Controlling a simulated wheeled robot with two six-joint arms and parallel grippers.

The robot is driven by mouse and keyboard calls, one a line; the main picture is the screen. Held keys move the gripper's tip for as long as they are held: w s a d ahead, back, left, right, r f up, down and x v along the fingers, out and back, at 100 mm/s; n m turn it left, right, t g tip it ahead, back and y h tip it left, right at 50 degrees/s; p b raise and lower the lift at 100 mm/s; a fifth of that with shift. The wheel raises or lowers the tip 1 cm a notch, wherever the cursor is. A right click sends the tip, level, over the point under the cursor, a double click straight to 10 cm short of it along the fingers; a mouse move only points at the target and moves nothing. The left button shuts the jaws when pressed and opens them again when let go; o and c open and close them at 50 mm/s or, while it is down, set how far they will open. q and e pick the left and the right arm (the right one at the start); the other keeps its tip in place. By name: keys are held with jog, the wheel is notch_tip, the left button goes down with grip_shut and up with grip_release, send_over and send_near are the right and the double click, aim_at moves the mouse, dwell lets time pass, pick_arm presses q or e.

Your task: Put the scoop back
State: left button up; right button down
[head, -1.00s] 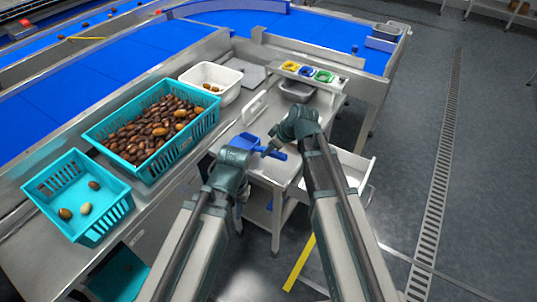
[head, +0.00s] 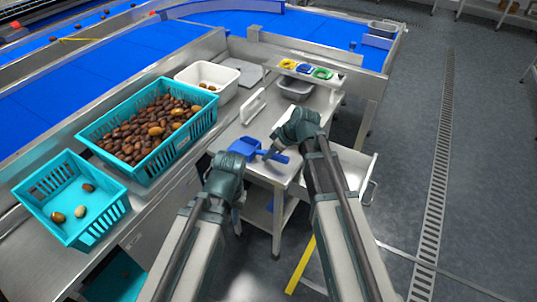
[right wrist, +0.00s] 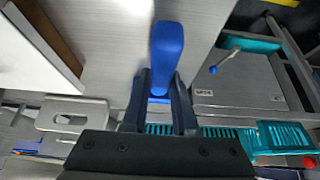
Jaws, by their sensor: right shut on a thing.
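The blue scoop (head: 243,147) is at the near left part of the grey cart top (head: 262,120) in the head view, with its handle pointing right. I cannot tell whether it touches the surface. My right gripper (head: 268,153) is shut on its handle. In the right wrist view the scoop's blue handle (right wrist: 167,50) sticks out from between the two dark fingers of the right gripper (right wrist: 162,100). My left gripper (head: 237,205) hangs just left of the cart, below the scoop in the picture. Its fingers are mostly hidden by its own wrist.
A grey tub (head: 295,92) and a rack of coloured pieces (head: 305,69) are at the cart's far end. An open drawer (head: 350,163) juts right.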

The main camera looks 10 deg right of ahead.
jog(key=c, duration=0.7)
grip_release()
jog(key=shift+f, duration=0.1)
jog(key=shift+r, duration=0.25)
jog(key=p+v, duration=1)
jog(key=shift+r, duration=0.4)
jog(key=shift+s+d+r+p, duration=0.25)
jog(key=shift+d+r+p, duration=0.15)
jog(key=s+a+f+m+g+h, duration=0.1)
jog(key=s+a+m+h, duration=0.1)
jog(key=s, duration=0.4)
jog(key=s+a+f+m+g+h, duration=0.1)
jog(key=s+a+m+h, duration=0.1)
jog(key=s, duration=0.3)
jog(key=s+a+f+m+g+h, duration=0.1)
jog(key=s+a+m+g+h, duration=0.1)
jog(key=s, duration=0.4)
jog(key=shift+s+a+m, duration=0.3)
jog(key=shift+a+m, duration=0.05)
jog(key=shift+m, duration=0.15)
